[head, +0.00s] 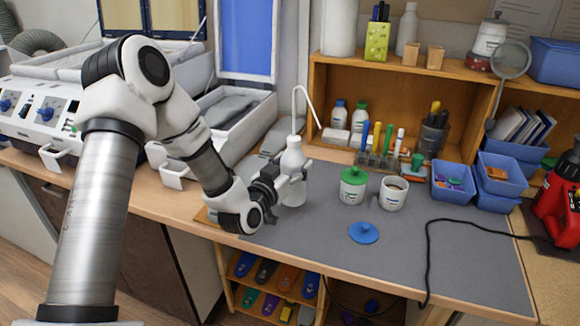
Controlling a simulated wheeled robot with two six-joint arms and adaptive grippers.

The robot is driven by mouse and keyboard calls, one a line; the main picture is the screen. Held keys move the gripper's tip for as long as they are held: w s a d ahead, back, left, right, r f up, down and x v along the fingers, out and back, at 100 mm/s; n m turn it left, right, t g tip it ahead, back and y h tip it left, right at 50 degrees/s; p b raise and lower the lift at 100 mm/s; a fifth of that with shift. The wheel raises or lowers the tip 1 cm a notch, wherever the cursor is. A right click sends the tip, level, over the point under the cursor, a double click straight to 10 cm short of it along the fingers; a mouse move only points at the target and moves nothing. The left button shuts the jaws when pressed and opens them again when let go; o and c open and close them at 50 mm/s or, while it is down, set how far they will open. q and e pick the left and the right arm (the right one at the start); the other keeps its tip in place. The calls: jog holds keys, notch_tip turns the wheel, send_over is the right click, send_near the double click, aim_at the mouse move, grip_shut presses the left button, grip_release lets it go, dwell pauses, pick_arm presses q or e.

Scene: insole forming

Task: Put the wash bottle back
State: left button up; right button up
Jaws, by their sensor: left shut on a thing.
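The wash bottle (295,160) is white with a long thin bent spout and stands upright at the left edge of the grey mat (440,240). My left gripper (290,178) reaches in from the left and is shut on the bottle's body. Part of the bottle is hidden behind the fingers. I cannot tell whether its base touches the mat. My right gripper is not in view.
A jar with a green lid (352,186) and an open white cup (393,192) stand right of the bottle. A blue lid (363,232) lies in front. A black cable (429,255) crosses the mat. Behind are tool holders and a wooden shelf (455,85).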

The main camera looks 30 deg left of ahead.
pick_arm(q)
jog(key=shift+w+a, duration=0.65)
jog(key=shift+w+a+f, duration=0.2)
jog(key=shift+w, duration=0.05)
notch_tip(320, 180, down, 4)
jog(key=b, duration=0.3)
jog(key=shift+r, duration=0.3)
jog(key=o, duration=1.2)
jog(key=shift+s+f, duration=0.1)
jog(key=shift+f, duration=0.1)
jog(key=o, duration=0.4)
jog(key=shift+r, duration=0.2)
jog(key=s, duration=0.8)
jog(key=s+d, duration=0.1)
jog(key=s, duration=0.3)
